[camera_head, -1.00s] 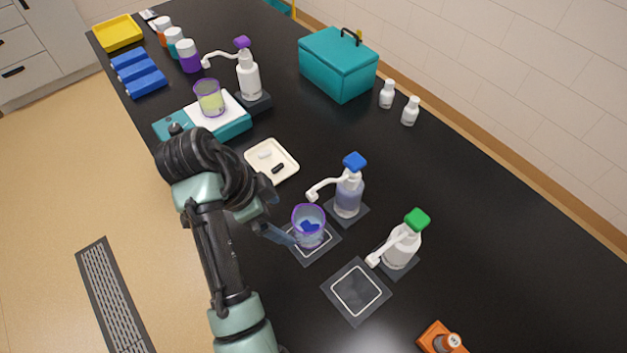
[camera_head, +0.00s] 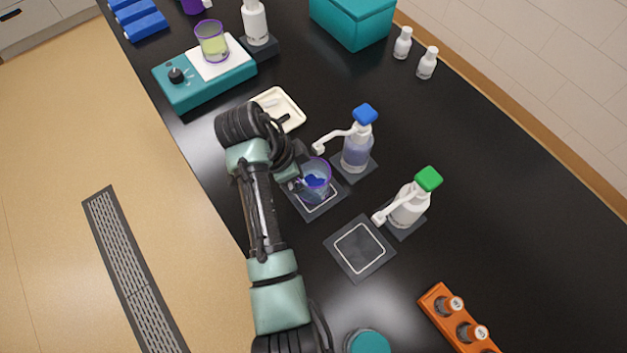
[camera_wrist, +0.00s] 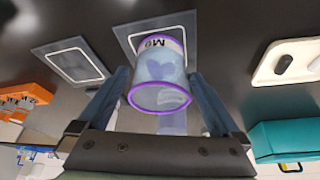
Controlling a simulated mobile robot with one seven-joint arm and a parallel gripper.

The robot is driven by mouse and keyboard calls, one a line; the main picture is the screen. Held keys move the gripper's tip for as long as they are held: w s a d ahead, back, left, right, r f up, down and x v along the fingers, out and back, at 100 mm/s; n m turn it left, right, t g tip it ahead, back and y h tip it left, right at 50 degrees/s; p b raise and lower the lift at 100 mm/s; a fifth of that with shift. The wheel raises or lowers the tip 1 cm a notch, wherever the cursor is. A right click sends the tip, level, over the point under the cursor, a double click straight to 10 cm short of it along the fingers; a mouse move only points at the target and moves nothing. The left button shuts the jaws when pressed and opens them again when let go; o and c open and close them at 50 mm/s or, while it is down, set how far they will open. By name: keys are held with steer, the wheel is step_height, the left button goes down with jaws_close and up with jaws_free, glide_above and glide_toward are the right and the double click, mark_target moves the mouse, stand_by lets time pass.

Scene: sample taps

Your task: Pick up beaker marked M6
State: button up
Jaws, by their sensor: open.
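A clear beaker with a purple rim (camera_head: 317,172) stands upright on a dark square pad with a white outline, and a blue shape shows on it. The wrist view shows this beaker (camera_wrist: 160,72) closer, with a white label band whose marking begins with M; the second character is hard to read. My gripper (camera_head: 303,184) is at the beaker's left side in the head view. In the wrist view my open gripper (camera_wrist: 161,80) has one finger on each side of the beaker, with gaps visible. Another purple-rimmed beaker with yellow-green liquid (camera_head: 211,42) stands on a teal stirrer.
A blue-capped bottle (camera_head: 357,150) with a spout stands close behind the beaker. A green-capped bottle (camera_head: 407,205) and an empty outlined pad (camera_head: 360,247) are to the right. A cream tray (camera_head: 291,118) lies behind my gripper. An orange rack (camera_head: 440,313) is at the front.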

mark_target(314, 181)
steer(key=shift+x, duration=1.3)
steer(key=c, duration=1.3)
steer(key=shift+c, duration=0.9)
steer(key=shift+r, duration=0.2)
